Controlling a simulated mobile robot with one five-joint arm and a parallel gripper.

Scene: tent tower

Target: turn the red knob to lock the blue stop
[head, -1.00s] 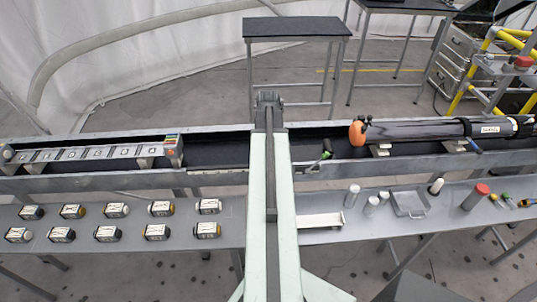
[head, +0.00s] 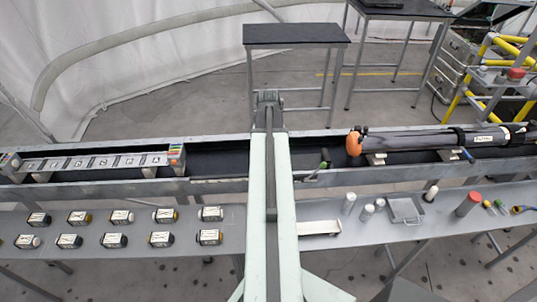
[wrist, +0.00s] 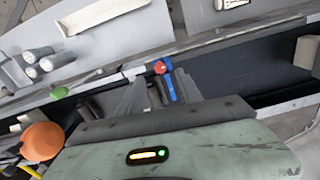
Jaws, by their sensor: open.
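The red knob (wrist: 160,67) shows in the wrist view at the upper end of the blue stop (wrist: 170,86), on the dark channel. My gripper (wrist: 157,92) is open, its two grey fingers on either side of the blue stop, and nothing is held. I cannot tell whether the fingers touch the stop; the knob lies just past their tips. In the head view my arm hides the knob and stop.
The long metal channel (head: 225,186) crosses the view. A dark tube with an orange cap (head: 354,144) lies in it at right, near a green-tipped lever (head: 323,166). Several white cylinders (head: 349,203) and a tray (head: 405,208) stand on the near bench.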

